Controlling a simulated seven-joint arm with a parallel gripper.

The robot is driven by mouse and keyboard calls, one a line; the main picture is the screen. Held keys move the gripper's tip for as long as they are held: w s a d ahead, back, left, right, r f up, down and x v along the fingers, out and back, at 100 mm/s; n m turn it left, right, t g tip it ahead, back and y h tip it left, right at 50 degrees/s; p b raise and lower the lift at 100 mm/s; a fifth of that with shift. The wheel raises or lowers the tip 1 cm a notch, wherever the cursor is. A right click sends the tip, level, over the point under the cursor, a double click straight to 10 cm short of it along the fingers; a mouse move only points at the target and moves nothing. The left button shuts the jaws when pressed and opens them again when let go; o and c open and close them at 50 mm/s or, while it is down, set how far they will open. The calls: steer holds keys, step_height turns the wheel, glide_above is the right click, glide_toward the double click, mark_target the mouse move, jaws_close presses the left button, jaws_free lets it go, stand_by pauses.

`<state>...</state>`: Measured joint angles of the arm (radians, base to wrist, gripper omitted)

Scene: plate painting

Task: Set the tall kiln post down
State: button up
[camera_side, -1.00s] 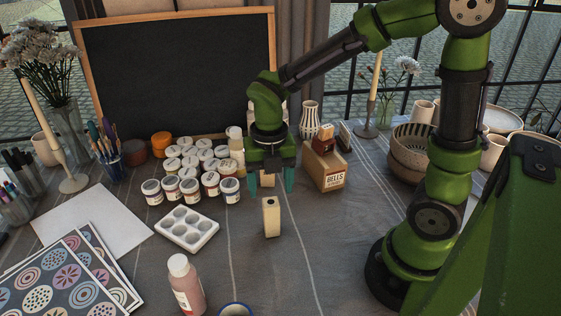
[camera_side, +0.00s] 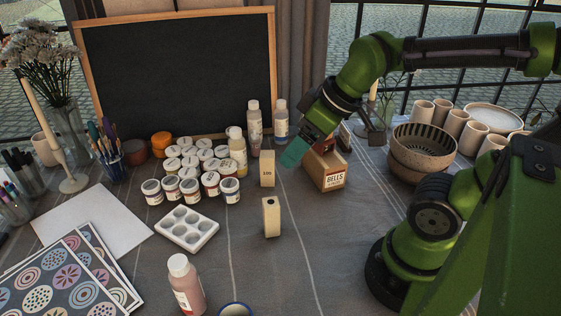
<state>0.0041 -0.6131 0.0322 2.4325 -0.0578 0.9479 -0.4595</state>
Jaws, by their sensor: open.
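A pale upright block, seemingly a kiln post (camera_side: 267,170), stands on the grey cloth behind the palette and has a small dark marking on its front. A second pale post (camera_side: 271,220) stands upright nearer the front, with a dark hole near its top. The two posts stand apart, and I cannot tell for sure which is the taller. My gripper (camera_side: 292,155) is open and empty, tilted down to the left. It appears in the picture just right of the rear post, above and in front of the box side; its far finger is partly hidden.
A cardboard box marked BELLS (camera_side: 326,172) stands right of the posts. Lidded paint jars (camera_side: 195,160) and bottles (camera_side: 253,128) crowd the left and back. A white palette (camera_side: 187,230) lies left of the front post.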

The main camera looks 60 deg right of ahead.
steer(key=m, duration=0.2)
steer(key=s+m+t, duration=0.1)
steer(key=m, duration=0.1)
steer(key=r+m, duration=0.1)
steer(key=shift+s+m, duration=0.15)
steer(key=shift+m, duration=0.25)
